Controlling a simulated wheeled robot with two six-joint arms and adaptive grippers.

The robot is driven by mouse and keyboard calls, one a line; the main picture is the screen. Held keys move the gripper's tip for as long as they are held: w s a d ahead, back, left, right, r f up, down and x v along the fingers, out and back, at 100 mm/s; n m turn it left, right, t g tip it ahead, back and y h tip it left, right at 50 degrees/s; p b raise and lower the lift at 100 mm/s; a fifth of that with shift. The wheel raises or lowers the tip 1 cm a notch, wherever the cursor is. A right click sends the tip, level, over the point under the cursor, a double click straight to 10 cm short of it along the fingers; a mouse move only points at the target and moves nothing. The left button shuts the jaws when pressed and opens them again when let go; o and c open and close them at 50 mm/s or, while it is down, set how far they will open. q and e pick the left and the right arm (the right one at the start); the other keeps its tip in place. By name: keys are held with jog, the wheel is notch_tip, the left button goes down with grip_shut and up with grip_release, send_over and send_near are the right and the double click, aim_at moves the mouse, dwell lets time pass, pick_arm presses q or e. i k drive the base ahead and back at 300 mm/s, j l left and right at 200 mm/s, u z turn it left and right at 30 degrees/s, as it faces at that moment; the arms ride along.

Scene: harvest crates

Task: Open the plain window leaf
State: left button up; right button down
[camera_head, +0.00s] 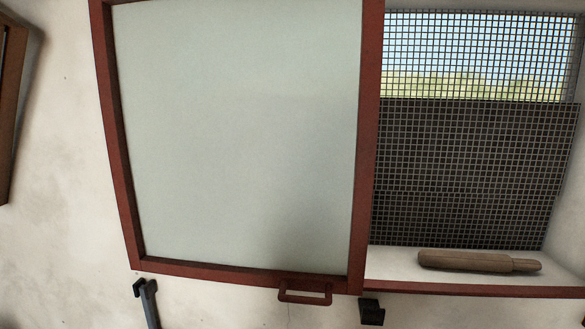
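The plain window leaf has a red-brown frame (368,150) around a pale, frosted pane (240,130). It fills the left and middle of the head view. A red-brown loop handle (305,292) sits at its bottom edge, near the right corner. To the right of the leaf, a window opening shows dark wire mesh (460,170), with sky and greenery behind its upper part. I cannot tell how far the leaf stands from the wall or what lies behind it. Neither gripper can be made out in the view, and nothing touches the handle.
A brown wooden roller-like object (480,262) lies on the pale sill (395,262), above a red-brown lower rail (480,288). A dark metal hook-like piece (149,300) and a small black block (371,311) are below the leaf. A wooden piece (15,110) is at the far left.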

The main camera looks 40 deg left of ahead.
aim_at(240, 136)
jog(key=k+u, duration=0.1)
jog(key=u, duration=1.4)
